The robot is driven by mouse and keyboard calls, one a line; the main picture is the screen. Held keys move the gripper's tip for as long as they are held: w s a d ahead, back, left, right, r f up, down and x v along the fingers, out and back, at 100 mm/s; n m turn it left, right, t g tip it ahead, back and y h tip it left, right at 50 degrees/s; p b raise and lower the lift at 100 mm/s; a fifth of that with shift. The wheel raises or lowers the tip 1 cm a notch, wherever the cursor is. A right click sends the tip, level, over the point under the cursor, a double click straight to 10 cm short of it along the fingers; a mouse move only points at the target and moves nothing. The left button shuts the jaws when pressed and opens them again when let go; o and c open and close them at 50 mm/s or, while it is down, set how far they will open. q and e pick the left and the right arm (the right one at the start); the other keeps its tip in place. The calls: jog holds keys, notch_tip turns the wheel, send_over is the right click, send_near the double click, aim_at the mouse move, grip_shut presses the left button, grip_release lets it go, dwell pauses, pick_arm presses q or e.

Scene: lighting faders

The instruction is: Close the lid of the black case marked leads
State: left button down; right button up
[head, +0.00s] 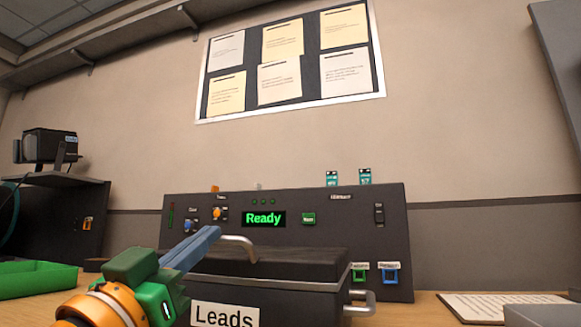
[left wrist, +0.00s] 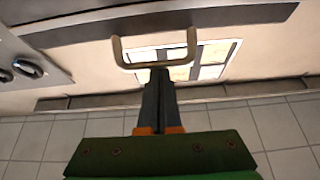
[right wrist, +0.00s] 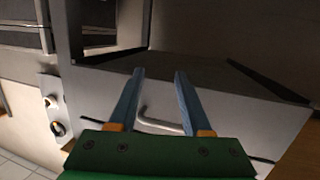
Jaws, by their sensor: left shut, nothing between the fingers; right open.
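The black case (head: 275,303) marked Leads stands on the bench in front of the control panel. Its dark lid (head: 300,262) looks low and near level in the head view; I cannot tell if a gap is left. A pale loop handle (head: 240,240) is on the lid. My left gripper (head: 215,232) is shut and empty, its fingertips beside this handle. In the left wrist view the fingertips (left wrist: 157,72) overlap the handle loop (left wrist: 192,45); contact is unclear. My right gripper (right wrist: 158,73) is open, with a grey side handle (right wrist: 162,126) showing between its fingers.
The panel (head: 330,235) with a green Ready display stands right behind the case. A green tray (head: 38,278) is at the left, and a paper sheet (head: 500,305) lies at the right. A pinboard (head: 290,98) hangs on the wall.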

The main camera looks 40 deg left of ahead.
pick_arm(q)
jog(key=shift+w+f, duration=0.15)
jog(key=shift+f, duration=0.2)
dwell(0.3)
